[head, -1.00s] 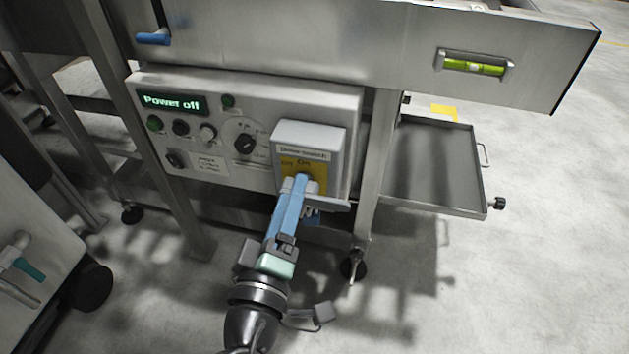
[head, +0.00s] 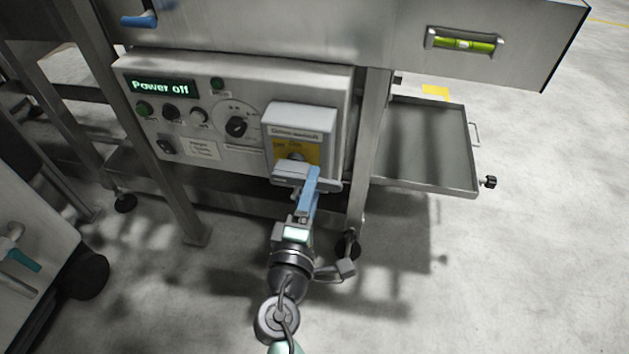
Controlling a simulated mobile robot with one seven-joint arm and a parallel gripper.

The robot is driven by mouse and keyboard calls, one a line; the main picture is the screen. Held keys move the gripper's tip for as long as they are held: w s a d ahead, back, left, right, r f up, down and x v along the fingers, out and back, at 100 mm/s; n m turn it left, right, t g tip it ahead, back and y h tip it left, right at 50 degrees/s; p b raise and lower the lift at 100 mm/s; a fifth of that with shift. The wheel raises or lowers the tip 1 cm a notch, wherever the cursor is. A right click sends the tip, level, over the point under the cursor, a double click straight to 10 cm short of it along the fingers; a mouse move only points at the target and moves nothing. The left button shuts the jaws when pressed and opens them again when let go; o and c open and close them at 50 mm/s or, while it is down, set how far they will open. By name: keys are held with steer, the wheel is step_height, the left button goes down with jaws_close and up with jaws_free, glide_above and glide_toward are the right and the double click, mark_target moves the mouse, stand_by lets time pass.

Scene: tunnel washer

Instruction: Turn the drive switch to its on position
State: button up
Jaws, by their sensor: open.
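The drive switch (head: 296,157) sits on a yellow plate on the front of a grey box (head: 300,118), at the right end of the control panel. The plate carries small lettering; the word at its top looks like "On". My gripper (head: 298,172) is right at the lower part of the switch, with its blue and grey fingers in front of the plate. It is open. The fingers hide most of the switch handle, so its angle and any contact cannot be told. The panel display (head: 161,86) reads "Power off".
The control panel (head: 235,80) also has a round dial (head: 236,126), several small knobs and a rocker switch (head: 165,146). A frame leg (head: 368,150) stands just right of the box. A metal tray (head: 425,145) is farther right. Open floor lies in front.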

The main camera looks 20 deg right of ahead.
steer(key=shift+x, duration=1)
jaws_close()
stand_by(0.8)
